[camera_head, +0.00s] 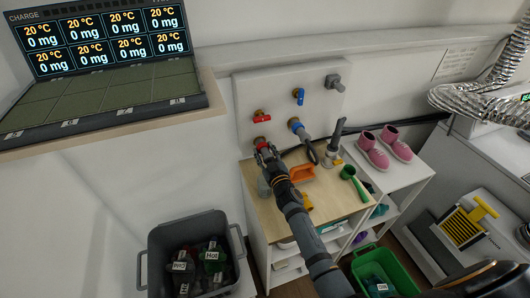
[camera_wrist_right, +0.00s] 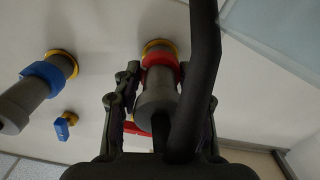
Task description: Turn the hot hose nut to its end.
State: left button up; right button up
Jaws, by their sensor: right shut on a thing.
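The hot hose nut is a red ring (camera_wrist_right: 160,68) on a grey hose end, against the brass outlet on the wall panel. In the head view it shows as a little red (camera_head: 261,144) at my gripper's tip, below the red valve handle (camera_head: 262,118). My right gripper (camera_head: 265,152) reaches up to it from the front. In the wrist view its two fingers (camera_wrist_right: 158,88) stand on either side of the nut and the grey hose end, shut on them. The dark hose hides part of the right finger. My left gripper is not in view.
The cold hose with its blue nut (camera_wrist_right: 44,74) is beside it, under a blue valve handle (camera_head: 298,95). On the wooden top (camera_head: 340,197) below are an orange thing (camera_head: 301,172) and a green scoop (camera_head: 350,175). A grey bin (camera_head: 163,236) stands at lower left.

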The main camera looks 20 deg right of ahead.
jog(key=n, duration=0.5)
jog(key=shift+n, duration=0.3)
jog(key=n, duration=1)
jog(key=shift+n, duration=0.4)
jog(key=n, duration=0.4)
jog(key=shift+f+n+b, duration=0.1)
jog(key=shift+n+b, duration=0.25)
jog(key=shift+n, duration=0.05)
jog(key=o, duration=1.2)
jog(key=shift+c, duration=0.2)
jog(key=s, duration=1.2)
jog(key=shift+d, duration=0.2)
